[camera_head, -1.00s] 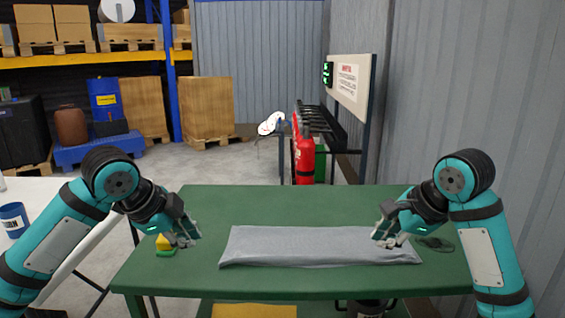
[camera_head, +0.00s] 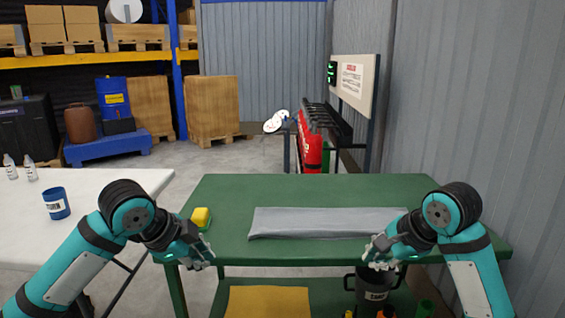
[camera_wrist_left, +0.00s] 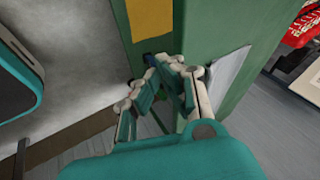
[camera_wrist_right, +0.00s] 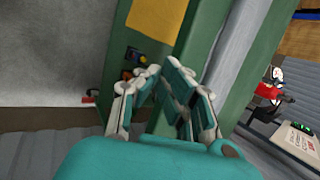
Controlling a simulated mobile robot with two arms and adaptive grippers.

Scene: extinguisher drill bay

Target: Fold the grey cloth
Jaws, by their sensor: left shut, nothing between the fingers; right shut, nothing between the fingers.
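The grey cloth (camera_head: 325,222) lies flat on the green table (camera_head: 350,192) as a long narrow strip, running left to right. Its right end is partly behind my right arm. It also shows in the left wrist view (camera_wrist_left: 226,78) and the right wrist view (camera_wrist_right: 236,40). My left gripper (camera_head: 200,262) is shut and empty at the table's front edge, left of the cloth. My right gripper (camera_head: 376,258) is shut and empty, in front of the cloth's right part. Neither appears to touch the cloth.
A yellow and green sponge (camera_head: 201,217) sits at the table's left edge. Under the green table are a yellow cloth (camera_head: 268,302) and a black bucket (camera_head: 378,292). The green table behind the cloth is clear.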

